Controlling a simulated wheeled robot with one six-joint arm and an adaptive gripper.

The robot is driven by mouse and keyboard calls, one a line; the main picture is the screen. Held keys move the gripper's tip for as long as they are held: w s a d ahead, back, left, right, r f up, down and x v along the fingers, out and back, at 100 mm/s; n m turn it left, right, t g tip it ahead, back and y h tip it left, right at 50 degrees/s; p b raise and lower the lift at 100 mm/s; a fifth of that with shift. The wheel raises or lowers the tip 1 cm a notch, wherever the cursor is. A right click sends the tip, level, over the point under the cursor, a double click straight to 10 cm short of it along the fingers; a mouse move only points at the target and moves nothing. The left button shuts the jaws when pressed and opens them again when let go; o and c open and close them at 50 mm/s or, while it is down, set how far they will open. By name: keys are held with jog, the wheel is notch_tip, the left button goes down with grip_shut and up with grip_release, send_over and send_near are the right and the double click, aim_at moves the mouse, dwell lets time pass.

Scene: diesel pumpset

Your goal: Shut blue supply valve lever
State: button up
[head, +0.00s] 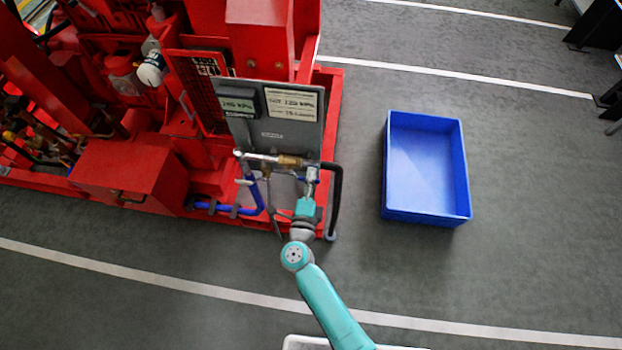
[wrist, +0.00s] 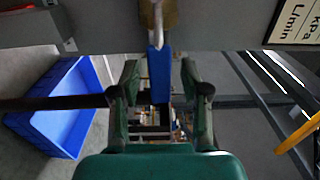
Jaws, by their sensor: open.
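The blue lever (wrist: 158,76) shows in the wrist view as a narrow blue bar hanging below a brass valve body (wrist: 160,14). My gripper (wrist: 159,68) is open, with one finger on each side of the lever. A gap shows between the lever and each finger; I see no contact. In the head view my gripper (head: 312,174) is at the pipework in front of the grey panel, just right of the brass fitting (head: 290,160). The lever cannot be made out there; my arm or the pipes may hide it.
The grey panel (head: 275,130) with two label plates stands behind the pipework on the red pumpset (head: 130,165). A dark hose (head: 337,200) runs down close to my gripper's right. An empty blue crate (head: 425,165) sits on open floor to the right.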

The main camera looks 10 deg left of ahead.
grip_shut()
